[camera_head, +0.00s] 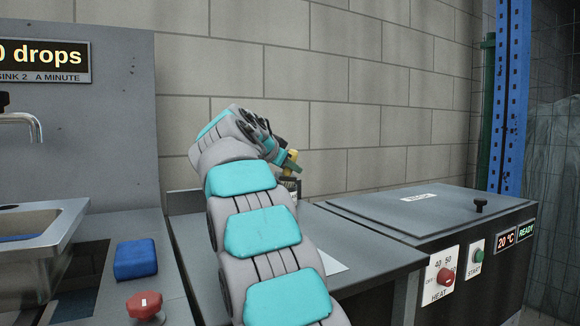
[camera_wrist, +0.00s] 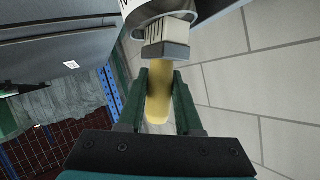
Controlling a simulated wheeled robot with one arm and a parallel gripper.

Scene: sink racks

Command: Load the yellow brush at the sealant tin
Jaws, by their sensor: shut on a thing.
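My gripper (camera_head: 291,164) is at the far side of the bench, partly hidden behind my own arm. In the wrist view its two green fingers (camera_wrist: 160,98) are shut on the yellow handle of the yellow brush (camera_wrist: 158,92). A bit of yellow also shows at the gripper in the head view (camera_head: 290,157). The brush's grey ferrule points to the top of the wrist view. There it meets the sealant tin (camera_wrist: 200,8), pale with dark lettering. In the head view the dark tin (camera_head: 291,184) shows just below my gripper.
A blue sponge-like block (camera_head: 136,259) and a red button (camera_head: 145,304) are at the left, near a sink (camera_head: 30,232) with a tap. A heater box (camera_head: 430,222) with a lid and knobs stands right. A white sheet (camera_head: 330,262) lies beside my arm.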

